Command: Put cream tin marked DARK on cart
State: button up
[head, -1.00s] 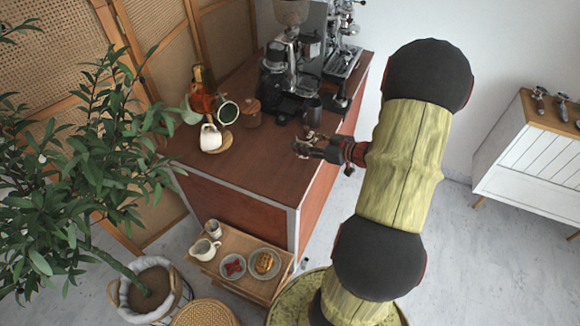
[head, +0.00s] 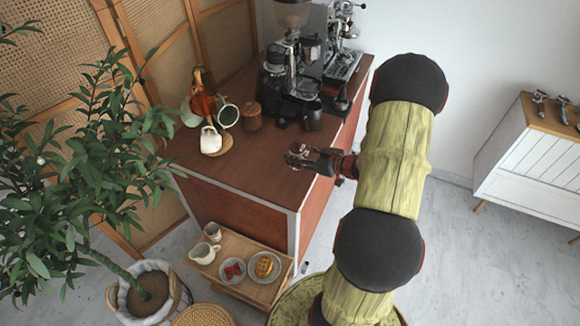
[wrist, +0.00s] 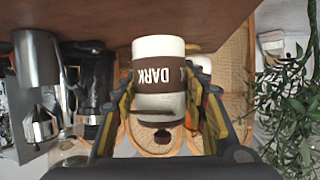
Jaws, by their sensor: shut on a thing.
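The cream tin (wrist: 158,74) is white with a brown band lettered DARK. In the wrist view it sits between the two fingers of my gripper (wrist: 163,98), which is shut on it. In the head view my gripper (head: 302,157) is over the right front edge area of the brown-topped counter (head: 245,175). The tin is too small and covered there to make out clearly. In the wrist view the counter surface (wrist: 105,18) fills the top edge, close to the tin's white end; I cannot tell if they touch.
A grinder (head: 292,60) and espresso machine (head: 343,60) stand at the counter's back, with a dark cup (head: 312,117) near my gripper. A low wooden table (head: 236,281) holds jugs and plates. The counter's front middle is clear.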

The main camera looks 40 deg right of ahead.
jog(key=w+f, duration=0.1)
jog(key=w+a+f, duration=0.1)
jog(key=f, duration=0.1)
jog(key=shift+w+a+f+b, duration=0.1)
jog(key=shift+w+b, duration=0.15)
jog(key=shift+b, duration=0.1)
jog(key=shift+f+b, duration=0.4)
jog(key=shift+f, duration=1.1)
jog(key=shift+f, duration=0.15)
jog(key=o, duration=1.4)
